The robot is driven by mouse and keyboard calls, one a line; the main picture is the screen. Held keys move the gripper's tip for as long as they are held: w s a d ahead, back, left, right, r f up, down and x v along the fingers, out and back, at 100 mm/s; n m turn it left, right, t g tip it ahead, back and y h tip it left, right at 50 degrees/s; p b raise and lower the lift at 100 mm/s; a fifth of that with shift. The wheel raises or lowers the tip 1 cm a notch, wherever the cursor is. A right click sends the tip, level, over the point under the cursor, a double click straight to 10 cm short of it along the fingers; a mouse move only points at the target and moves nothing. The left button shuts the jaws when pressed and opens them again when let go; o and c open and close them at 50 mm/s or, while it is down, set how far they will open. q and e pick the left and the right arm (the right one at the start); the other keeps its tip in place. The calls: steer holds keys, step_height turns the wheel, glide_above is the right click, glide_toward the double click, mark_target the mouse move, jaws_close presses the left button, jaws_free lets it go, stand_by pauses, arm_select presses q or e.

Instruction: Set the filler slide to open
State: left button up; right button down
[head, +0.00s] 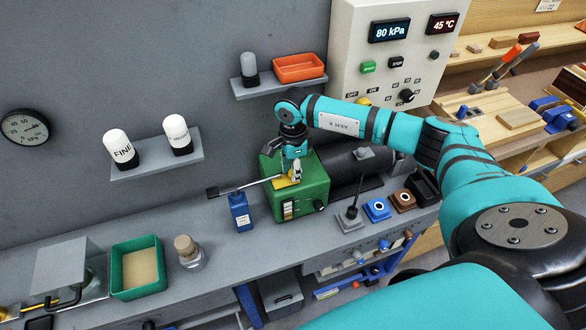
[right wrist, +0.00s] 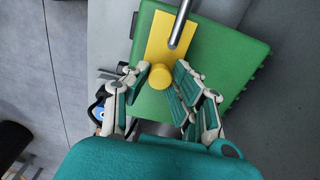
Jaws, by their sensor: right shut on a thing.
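The filler slide is a yellow plate (right wrist: 161,38) with a round yellow knob (right wrist: 159,76) on top of the green box (right wrist: 210,60). My right gripper (right wrist: 165,82) has its fingers on either side of the knob and is shut on it. In the head view the right gripper (head: 295,172) comes down onto the top of the green box (head: 313,186), with a bit of the yellow slide (head: 282,183) showing beside it. The gripper hides most of the slide there. I cannot read any open or closed marking. My left gripper is not in view.
A metal rod (right wrist: 180,24) reaches over the plate. A blue bottle (head: 240,212) stands just left of the box, and a dark cylinder (head: 350,162) lies behind right. A black lever (head: 354,198) and blue and brown blocks stand at right. The bench is clearer to the left.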

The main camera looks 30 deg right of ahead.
steer(key=d+b, duration=0.1)
steer(key=d, duration=0.3)
steer(key=shift+s+f+b, duration=0.1)
steer(key=shift+s+b, duration=0.25)
steer(key=shift+s, duration=0.05)
steer(key=shift+s+d, duration=0.1)
steer(key=shift+d, duration=0.1)
steer(key=c, duration=1.1)
jaws_free()
steer(key=shift+a, duration=0.1)
steer(key=shift+r, duration=0.45)
step_height(320, 180, up, 11)
steer(key=shift+r, duration=0.2)
